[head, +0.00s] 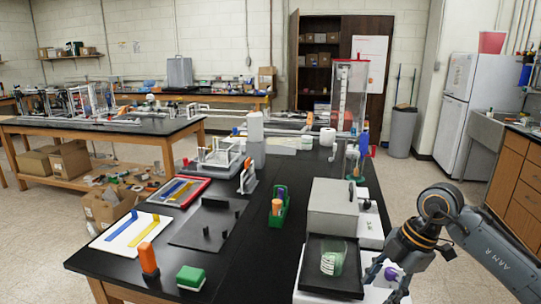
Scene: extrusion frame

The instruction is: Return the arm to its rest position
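My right arm comes in from the right edge and bends down at a grey and black elbow joint. Its gripper (384,284) hangs over the front right part of the black table (240,262), close to the grey box-shaped device with a dark tray (333,208). Its fingers look spread apart, with a small purple item (390,273) showing near them. I cannot tell whether they touch it. I see nothing held. My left arm and gripper are out of view.
The table holds a white sheet with blue and yellow parts (131,233), a dark plate with pegs (207,224), a green holder (279,210), an orange block (149,262) and a green block (190,278). Cardboard boxes stand left. Floor is open toward the fridge (468,105).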

